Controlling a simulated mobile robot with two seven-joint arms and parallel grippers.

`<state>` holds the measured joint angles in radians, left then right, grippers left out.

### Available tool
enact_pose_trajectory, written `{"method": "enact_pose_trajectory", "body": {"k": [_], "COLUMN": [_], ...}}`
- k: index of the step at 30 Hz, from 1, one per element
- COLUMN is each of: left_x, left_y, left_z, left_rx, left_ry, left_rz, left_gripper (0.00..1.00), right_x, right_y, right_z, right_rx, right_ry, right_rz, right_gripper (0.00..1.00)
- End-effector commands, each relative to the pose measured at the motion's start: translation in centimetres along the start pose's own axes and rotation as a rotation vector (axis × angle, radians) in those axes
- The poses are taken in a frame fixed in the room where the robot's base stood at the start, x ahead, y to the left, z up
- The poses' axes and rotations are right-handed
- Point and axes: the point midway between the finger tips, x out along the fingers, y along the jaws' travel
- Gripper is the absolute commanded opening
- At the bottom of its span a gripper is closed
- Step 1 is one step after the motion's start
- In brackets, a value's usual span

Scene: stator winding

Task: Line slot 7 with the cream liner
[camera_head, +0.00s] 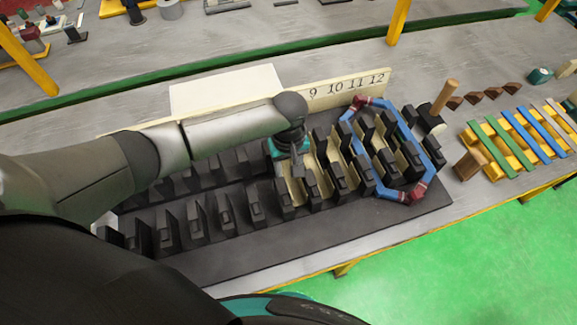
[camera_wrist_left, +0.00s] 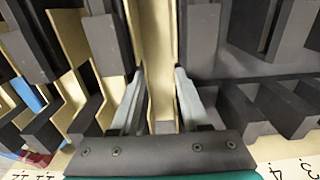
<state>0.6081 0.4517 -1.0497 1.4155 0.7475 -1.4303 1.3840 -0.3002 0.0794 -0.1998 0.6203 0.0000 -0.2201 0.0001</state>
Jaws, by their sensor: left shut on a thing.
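The dark stator block (camera_head: 350,232) lies along the bench with two rows of dark teeth. My left gripper (camera_head: 298,165) is low over its middle, fingers pointing down. In the left wrist view my left gripper (camera_wrist_left: 158,95) is shut on a cream liner (camera_wrist_left: 158,42), a long channel lying between dark teeth. The liner (camera_head: 296,192) shows partly below the fingers in the head view. I cannot tell whether it touches the slot floor. Slots to its right hold cream liners (camera_head: 361,136); those to its left look dark and bare. My right gripper is not in view.
A blue coil with red bindings (camera_head: 429,150) lies around teeth at the right end. A cream number board (camera_head: 345,89) stands behind, with 9 to 12 readable. A yellow rack of coloured strips (camera_head: 490,165), wooden pieces (camera_head: 467,165) and a mallet (camera_head: 431,120) are further right.

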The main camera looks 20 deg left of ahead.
Motion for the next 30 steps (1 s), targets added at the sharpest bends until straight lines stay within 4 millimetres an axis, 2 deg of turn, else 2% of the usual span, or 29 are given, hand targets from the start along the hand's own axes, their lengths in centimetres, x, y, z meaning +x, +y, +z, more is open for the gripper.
{"method": "enact_pose_trajectory", "body": {"k": [18, 19, 27, 30], "left_x": [0.55, 0.55, 0.54, 0.54], "left_y": [-0.01, -0.01, -0.01, -0.01], "left_z": [0.02, 0.02, 0.02, 0.02], "left_rx": [0.0, 0.0, 0.0, 0.0], "left_ry": [0.0, 0.0, 0.0, 0.0], "left_rz": [-0.001, 0.0, 0.0, 0.0], "left_gripper": [0.15, 0.49, 0.79, 0.81], "right_x": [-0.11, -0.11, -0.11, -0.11], "right_y": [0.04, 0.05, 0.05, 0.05], "right_z": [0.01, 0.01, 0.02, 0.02], "right_rx": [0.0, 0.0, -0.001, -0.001], "right_ry": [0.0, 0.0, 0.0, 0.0], "right_rz": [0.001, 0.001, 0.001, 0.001], "right_gripper": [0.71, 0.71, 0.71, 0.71]}}
